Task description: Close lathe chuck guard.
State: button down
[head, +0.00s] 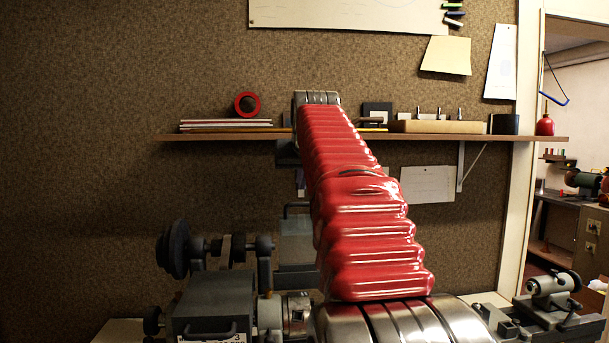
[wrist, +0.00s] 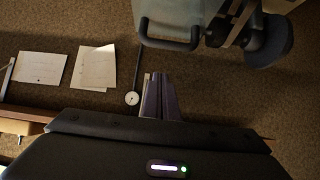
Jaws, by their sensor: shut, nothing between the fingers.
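The lathe's chuck (head: 297,312) shows low in the head view, just left of my red arm, with no cover over it. The chuck guard (head: 297,240) looks like a grey panel standing raised behind the chuck, with a dark bar handle at its top edge; my arm hides its right side. In the wrist view, which looks upside down, the guard (wrist: 172,15) is at the top with its handle toward the middle. My gripper (wrist: 161,78) is shut and empty, its tips apart from the handle. My arm hides the gripper in the head view.
The lathe headstock (head: 212,305) and a dark pulley (head: 174,250) stand left of the chuck. The tailstock (head: 552,290) is at the right. A wall shelf (head: 225,136) with a red tape roll (head: 247,104) and tools crosses behind my arm.

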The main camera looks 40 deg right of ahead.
aim_at(304, 204)
jog(key=shift+s+a+f, duration=0.45)
jog(key=shift+s+f, duration=0.2)
jog(key=shift+s+a+f, duration=0.4)
jog(key=shift+s+f, duration=0.2)
jog(key=shift+d, duration=0.2)
jog(key=shift+a, duration=0.15)
jog(key=shift+s, duration=0.15)
